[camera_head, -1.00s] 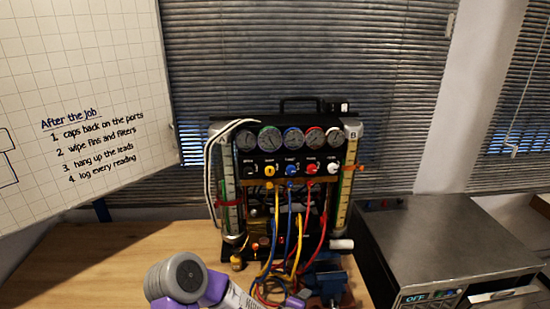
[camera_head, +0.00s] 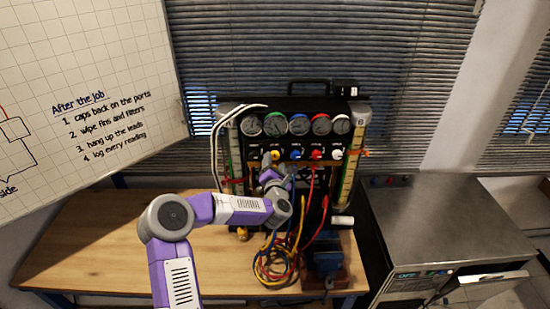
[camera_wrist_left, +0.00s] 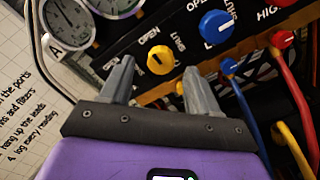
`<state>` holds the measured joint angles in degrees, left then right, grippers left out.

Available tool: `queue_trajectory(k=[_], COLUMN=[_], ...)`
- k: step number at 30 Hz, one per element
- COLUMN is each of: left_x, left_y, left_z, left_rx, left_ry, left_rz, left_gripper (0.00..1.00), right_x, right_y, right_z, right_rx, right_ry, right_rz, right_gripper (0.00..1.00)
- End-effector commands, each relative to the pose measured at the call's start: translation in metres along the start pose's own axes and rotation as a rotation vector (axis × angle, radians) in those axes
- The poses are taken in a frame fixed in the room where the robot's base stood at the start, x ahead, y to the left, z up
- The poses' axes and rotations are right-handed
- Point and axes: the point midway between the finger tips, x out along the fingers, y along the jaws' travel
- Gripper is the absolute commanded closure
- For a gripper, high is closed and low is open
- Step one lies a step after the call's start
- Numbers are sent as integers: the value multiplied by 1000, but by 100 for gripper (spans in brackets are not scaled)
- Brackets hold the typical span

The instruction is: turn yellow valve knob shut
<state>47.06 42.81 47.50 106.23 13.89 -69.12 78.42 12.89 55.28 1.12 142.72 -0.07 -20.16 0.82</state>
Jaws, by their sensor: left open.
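The yellow valve knob (camera_head: 275,155) sits in the row of knobs on the gauge rig's black front panel, below the dials. In the left wrist view the yellow knob (camera_wrist_left: 160,60) shows whole, with a dark pointer mark and the words OPEN and SHUT beside it. My left gripper (camera_head: 270,174) is just in front of the panel, close below the knob. In the left wrist view its two fingers (camera_wrist_left: 158,82) are open and empty, with the knob beyond and between their tips. I cannot tell whether they touch it. My right gripper is not in view.
A blue knob (camera_wrist_left: 216,27) sits right beside the yellow one; red and white knobs follow. Hoses (camera_head: 277,262) hang below the panel and pile on the wooden table (camera_head: 100,235). A blue vise (camera_head: 327,262) stands at the table's right. The table's left is clear.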

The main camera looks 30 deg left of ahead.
Motion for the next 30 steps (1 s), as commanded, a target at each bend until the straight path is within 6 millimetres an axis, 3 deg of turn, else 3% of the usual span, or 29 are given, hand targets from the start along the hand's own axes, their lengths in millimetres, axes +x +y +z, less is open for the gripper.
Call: queue_trajectory(k=[6, 17, 27, 30], left_x=[19, 22, 22, 22], left_y=[0, -1, -1, -1], left_z=[1, 1, 1, 1], left_rx=[0, 2, 1, 3], left_ry=[-2, -2, -2, -2], left_rz=[-1, -2, -2, -2], left_gripper=[39, 40, 92, 95], right_x=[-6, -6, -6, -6], right_y=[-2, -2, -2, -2], right_z=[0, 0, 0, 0], right_rx=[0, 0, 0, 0], right_ry=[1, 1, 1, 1], right_rz=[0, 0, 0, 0], right_gripper=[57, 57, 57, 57])
